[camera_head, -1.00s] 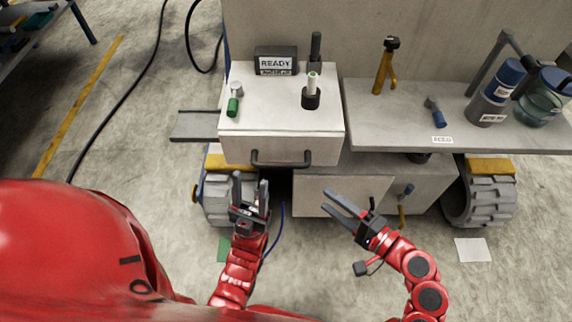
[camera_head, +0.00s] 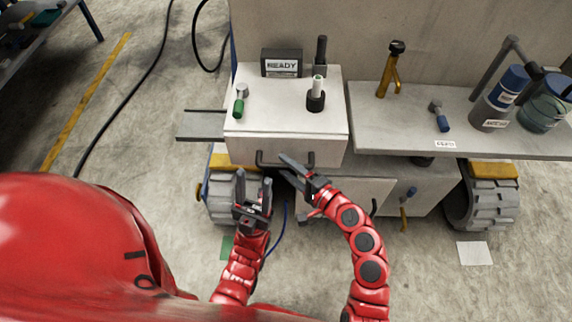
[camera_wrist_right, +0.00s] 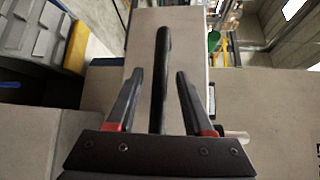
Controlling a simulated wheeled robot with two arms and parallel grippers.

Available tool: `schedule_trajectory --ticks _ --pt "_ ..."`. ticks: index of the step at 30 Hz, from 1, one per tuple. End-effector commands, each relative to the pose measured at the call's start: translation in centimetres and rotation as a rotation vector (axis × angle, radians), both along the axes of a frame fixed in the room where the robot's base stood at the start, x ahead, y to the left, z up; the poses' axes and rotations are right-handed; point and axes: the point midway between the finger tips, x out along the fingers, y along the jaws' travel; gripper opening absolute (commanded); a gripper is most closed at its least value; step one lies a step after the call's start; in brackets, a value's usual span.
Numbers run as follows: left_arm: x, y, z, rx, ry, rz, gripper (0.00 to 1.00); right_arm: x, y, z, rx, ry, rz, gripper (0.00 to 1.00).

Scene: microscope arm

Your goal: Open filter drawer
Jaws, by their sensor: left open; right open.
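The filter drawer (camera_head: 250,148) is a grey box front with a dark bar handle (camera_head: 266,162), under a top that carries small items. My right gripper (camera_head: 285,168) is open in front of the handle, and its fingers cover part of it. In the right wrist view the handle (camera_wrist_right: 162,75) stands lengthwise between the two open fingers of my right gripper (camera_wrist_right: 158,90), apart from both. I cannot tell how deep it sits between them. My left gripper (camera_head: 254,185) is open and empty, pointing up, below the left part of the drawer.
On the top stand a READY sign (camera_head: 282,64), a green-handled tool (camera_head: 240,100) and a black holder (camera_head: 316,100). A side shelf (camera_head: 400,120) holds bottles and tools. A lower cabinet (camera_head: 350,195) and wheels (camera_head: 490,205) lie beneath.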

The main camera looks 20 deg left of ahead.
Motion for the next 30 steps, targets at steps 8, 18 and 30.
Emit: schedule_trajectory --ticks 8,18,30 --pt "0.00 0.00 0.04 0.000 0.000 0.000 0.50 0.33 0.59 -0.15 -0.001 0.000 0.000 0.52" --pt "0.00 0.00 0.04 0.000 0.000 0.000 0.50 0.32 0.55 -0.13 -0.001 0.000 -0.001 0.09" --pt "0.00 0.00 0.03 0.000 0.000 0.000 0.50 0.32 0.53 -0.15 -0.001 0.000 -0.001 0.00"
